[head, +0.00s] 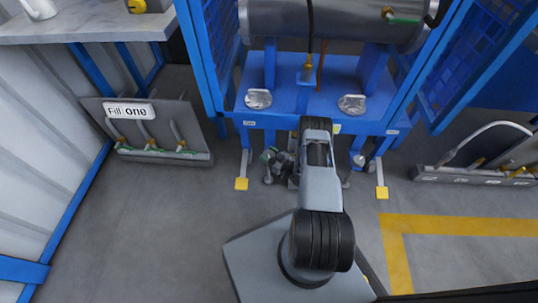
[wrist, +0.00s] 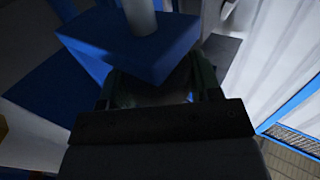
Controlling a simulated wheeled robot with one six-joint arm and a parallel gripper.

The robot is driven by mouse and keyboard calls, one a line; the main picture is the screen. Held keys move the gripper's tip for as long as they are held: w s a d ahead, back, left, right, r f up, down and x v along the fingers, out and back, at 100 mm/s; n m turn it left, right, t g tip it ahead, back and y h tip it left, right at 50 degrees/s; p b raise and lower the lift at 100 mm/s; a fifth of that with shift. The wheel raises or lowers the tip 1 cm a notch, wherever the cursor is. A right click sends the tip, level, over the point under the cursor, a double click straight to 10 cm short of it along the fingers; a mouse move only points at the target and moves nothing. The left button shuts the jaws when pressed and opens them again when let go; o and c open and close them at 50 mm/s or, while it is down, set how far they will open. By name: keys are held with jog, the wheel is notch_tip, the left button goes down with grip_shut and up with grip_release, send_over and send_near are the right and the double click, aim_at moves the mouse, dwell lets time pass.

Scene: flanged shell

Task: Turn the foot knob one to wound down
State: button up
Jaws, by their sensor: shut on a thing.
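My gripper (head: 276,163) is low beside the front left leg of the blue frame (head: 300,117), partly hidden by my arm in the head view. In the wrist view my gripper (wrist: 157,88) has a green finger on each side of a dark, rounded foot knob (wrist: 152,92) and is shut on it. The knob sits just under a blue block (wrist: 140,52) with a pale post rising from it. The picture is dark, and the knob's turn position cannot be read. Another pale knob (head: 359,160) is by the right front leg.
A panel marked "Fill one" (head: 150,130) stands left, and a hose panel (head: 480,172) right. A big grey cylinder (head: 335,22) lies above. Floor is clear at left.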

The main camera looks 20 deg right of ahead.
jog(key=shift+c, duration=1.4)
